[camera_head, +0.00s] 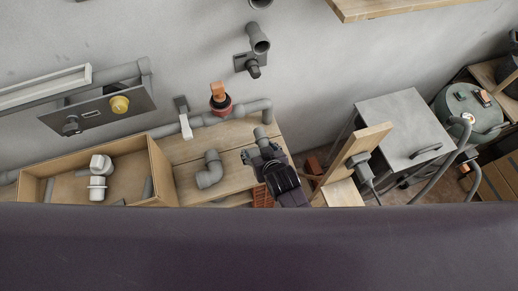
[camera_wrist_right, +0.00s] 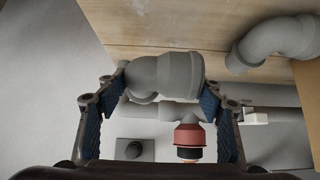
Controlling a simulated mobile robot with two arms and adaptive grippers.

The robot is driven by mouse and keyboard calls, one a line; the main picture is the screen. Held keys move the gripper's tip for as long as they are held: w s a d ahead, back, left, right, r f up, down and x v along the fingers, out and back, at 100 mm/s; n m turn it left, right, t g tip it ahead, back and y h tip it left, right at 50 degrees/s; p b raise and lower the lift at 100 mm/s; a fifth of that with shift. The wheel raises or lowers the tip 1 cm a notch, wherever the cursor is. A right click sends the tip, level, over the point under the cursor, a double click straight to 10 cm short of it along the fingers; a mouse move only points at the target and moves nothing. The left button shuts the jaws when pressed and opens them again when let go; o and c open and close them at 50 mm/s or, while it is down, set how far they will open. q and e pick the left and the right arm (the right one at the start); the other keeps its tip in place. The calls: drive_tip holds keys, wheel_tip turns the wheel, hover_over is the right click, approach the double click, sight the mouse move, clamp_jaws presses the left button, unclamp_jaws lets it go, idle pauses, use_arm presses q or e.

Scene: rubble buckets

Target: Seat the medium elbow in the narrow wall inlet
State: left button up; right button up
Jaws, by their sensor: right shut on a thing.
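My right gripper (camera_head: 260,152) is shut on a grey pipe elbow (camera_head: 262,136), apparently the medium elbow, above the wooden bench near the wall. In the right wrist view the elbow (camera_wrist_right: 170,76) lies between the two blue-padded fingers (camera_wrist_right: 165,107). On the wall above, a short grey pipe stub (camera_head: 258,40) sticks out beside a grey plate with a small dark fitting (camera_head: 254,68). Another stub (camera_head: 260,3) is cut by the top edge. I cannot tell which is the narrow inlet. The held elbow is apart from them. My left gripper is not in view.
A larger grey elbow (camera_head: 210,172) lies on the bench (camera_head: 180,150). A wooden box (camera_head: 158,172) at left holds white and grey fittings. A grey pipe with a red fitting (camera_head: 220,100) runs along the wall. An upright board (camera_head: 355,150) stands at right.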

sight(259, 144)
wheel_tip(259, 144, up, 4)
drive_tip(key=p, duration=0.3)
drive_tip(key=shift+r, duration=0.2)
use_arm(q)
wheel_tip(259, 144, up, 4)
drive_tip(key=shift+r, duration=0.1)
use_arm(e)
wheel_tip(259, 144, up, 8)
drive_tip(key=shift+f, duration=0.15)
drive_tip(key=o, duration=0.6)
drive_tip(key=c, duration=0.6)
